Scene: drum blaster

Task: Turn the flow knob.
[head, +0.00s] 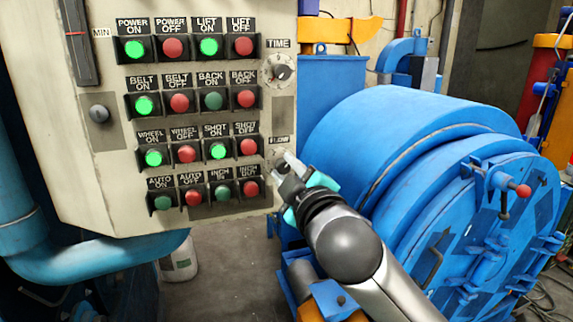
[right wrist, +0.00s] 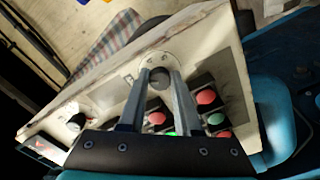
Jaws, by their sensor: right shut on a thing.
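The flow knob (right wrist: 159,75) is a dark round knob on a pale round dial, seen between my fingertips in the right wrist view. In the head view its dial (head: 279,152) sits under a small, partly legible label at the panel's lower right, and my fingers mostly cover the knob. My right gripper (head: 284,163) reaches up to it from the lower right and is shut on the knob, one finger on each side. The control panel (head: 235,210) is cream coloured. My left gripper is in neither view.
The time knob (head: 281,72) is above the flow knob. Rows of green and red buttons (head: 249,147) lie close to the left of my fingers; several green ones are lit. A large blue drum machine (head: 400,125) stands to the right, behind my right arm.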

